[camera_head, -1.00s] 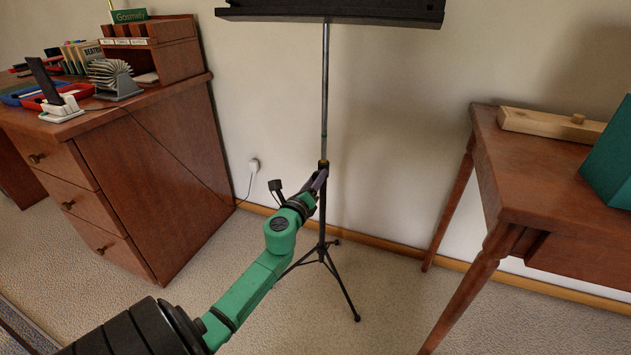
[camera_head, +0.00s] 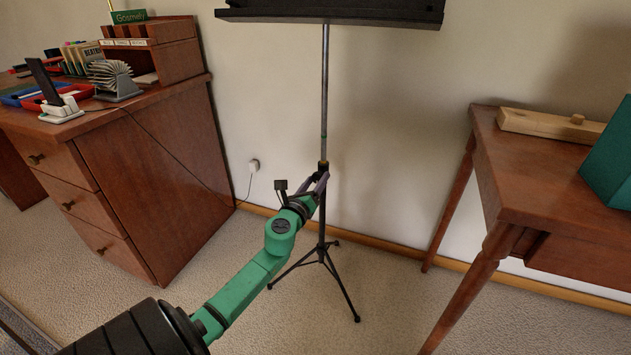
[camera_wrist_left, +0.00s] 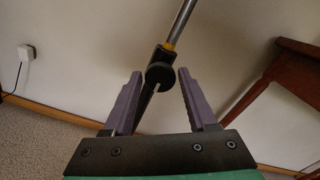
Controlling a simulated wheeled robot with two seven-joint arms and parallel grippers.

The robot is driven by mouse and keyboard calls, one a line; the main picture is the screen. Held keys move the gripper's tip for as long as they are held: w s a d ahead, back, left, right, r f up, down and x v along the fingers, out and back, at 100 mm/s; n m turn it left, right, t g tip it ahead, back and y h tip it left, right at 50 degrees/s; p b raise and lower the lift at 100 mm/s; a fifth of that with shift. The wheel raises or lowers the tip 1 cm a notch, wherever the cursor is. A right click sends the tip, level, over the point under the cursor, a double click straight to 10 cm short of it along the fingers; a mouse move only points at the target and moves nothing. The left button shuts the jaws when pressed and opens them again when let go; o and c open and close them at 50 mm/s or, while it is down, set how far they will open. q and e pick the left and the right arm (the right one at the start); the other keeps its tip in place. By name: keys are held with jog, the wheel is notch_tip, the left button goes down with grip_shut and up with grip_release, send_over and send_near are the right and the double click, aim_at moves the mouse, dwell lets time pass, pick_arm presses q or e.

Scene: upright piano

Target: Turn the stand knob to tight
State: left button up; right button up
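The music stand (camera_head: 325,100) has a thin metal pole, a black desk at the top and black tripod legs on the carpet. Its round black knob (camera_wrist_left: 159,75) shows in the left wrist view, on the black collar below a yellow band. My left gripper (camera_head: 322,178) is at the collar, and its fingers hide most of the knob in the head view. In the left wrist view my left gripper (camera_wrist_left: 160,73) is open. The knob lies between its two purple fingertips, with a visible gap on each side. My right gripper is not in view.
A wooden desk (camera_head: 150,180) with trays and an organizer stands at the left. A wooden table (camera_head: 550,180) with a wooden box (camera_head: 550,124) and a teal object (camera_head: 610,160) is at the right. A cord runs to a wall plug (camera_head: 254,165).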

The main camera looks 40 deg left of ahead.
pick_arm(q)
jog(key=shift+o, duration=0.5)
jog(key=shift+r, duration=0.1)
jog(key=b+v, duration=0.1)
jog(key=v, duration=1.3)
jog(key=shift+s+b, duration=0.3)
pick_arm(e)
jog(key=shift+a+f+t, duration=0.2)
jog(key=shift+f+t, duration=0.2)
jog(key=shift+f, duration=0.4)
pick_arm(q)
jog(key=shift+d, duration=0.15)
